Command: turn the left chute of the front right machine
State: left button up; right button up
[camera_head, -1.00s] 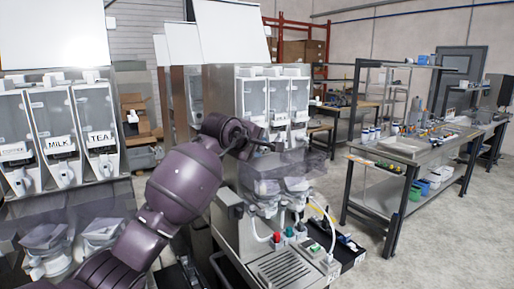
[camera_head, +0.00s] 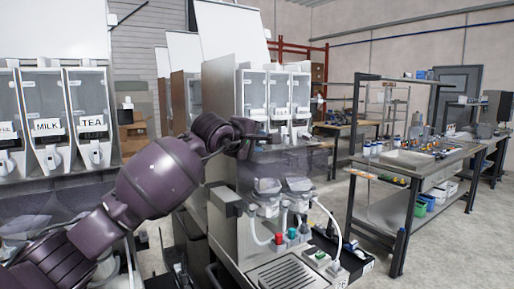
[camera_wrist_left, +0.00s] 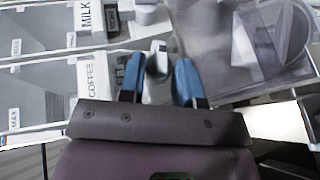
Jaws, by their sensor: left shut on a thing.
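The front right machine (camera_head: 219,95) is a steel dispenser with clear canisters in the middle of the head view. My left gripper (camera_head: 264,139) reaches its left canister from the left, at the lower front where the chute is. The wrist view shows the two blue fingers of my left gripper (camera_wrist_left: 158,74) on either side of a small grey chute (camera_wrist_left: 155,54), shut on it. A COFFEE label (camera_wrist_left: 96,80) is beside the left finger, and a MILK label (camera_wrist_left: 85,16) is farther up. In the head view my wrist and gripper hide most of this chute. My right gripper is not in view.
Another dispenser with MILK (camera_head: 47,127) and TEA (camera_head: 93,123) labels stands at left, close to my left arm. A clear splash cover (camera_wrist_left: 262,45) is close to my gripper's right in the wrist view. A steel workbench (camera_head: 400,165) stands at right; open floor lies before it.

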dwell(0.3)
pick_arm(q)
jog(key=o, duration=0.6)
jog(key=shift+v, duration=5.4)
